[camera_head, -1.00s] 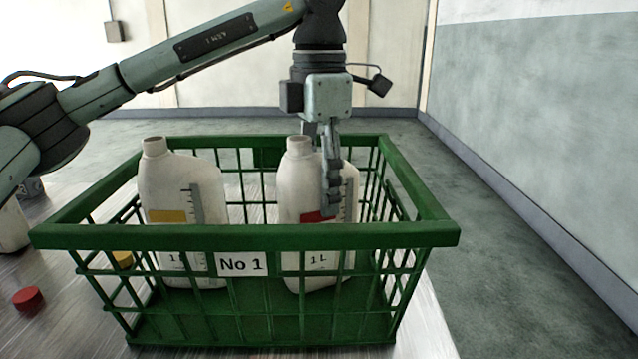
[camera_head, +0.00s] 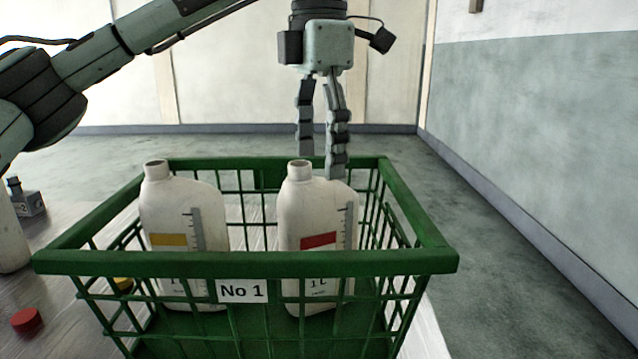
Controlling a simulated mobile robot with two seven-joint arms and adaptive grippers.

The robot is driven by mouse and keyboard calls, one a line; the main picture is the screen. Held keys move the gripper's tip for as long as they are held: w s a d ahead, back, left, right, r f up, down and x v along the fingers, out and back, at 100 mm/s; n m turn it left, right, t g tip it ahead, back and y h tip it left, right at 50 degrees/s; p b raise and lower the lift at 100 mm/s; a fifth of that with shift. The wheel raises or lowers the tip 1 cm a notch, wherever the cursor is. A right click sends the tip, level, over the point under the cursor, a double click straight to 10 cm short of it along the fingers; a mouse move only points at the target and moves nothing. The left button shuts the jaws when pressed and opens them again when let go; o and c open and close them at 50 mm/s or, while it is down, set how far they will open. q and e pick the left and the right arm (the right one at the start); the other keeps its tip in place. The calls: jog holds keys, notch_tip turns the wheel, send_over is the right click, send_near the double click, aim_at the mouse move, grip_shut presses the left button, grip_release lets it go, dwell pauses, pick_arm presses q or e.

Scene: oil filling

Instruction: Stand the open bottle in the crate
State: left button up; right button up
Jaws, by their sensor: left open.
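A green crate (camera_head: 350,263) labelled "No 1" stands on the table. Inside it, a white open bottle with a red label (camera_head: 302,215) stands upright in the right half. A second white open bottle with a yellow label (camera_head: 172,212) stands upright in the left half. My left gripper (camera_head: 320,165) is open and empty, pointing down, with its fingertips just above and behind the red-label bottle's shoulder. Whether a fingertip touches the bottle I cannot tell. My right gripper is out of view.
A red cap (camera_head: 26,320) lies on the table at the left. A yellow cap (camera_head: 122,284) shows behind the crate's bars. Another white bottle (camera_head: 10,235) is cut off at the left edge, beside a small grey object (camera_head: 28,200). Floor is clear on the right.

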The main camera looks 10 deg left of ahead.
pick_arm(q)
jog(key=shift+r, duration=1.75)
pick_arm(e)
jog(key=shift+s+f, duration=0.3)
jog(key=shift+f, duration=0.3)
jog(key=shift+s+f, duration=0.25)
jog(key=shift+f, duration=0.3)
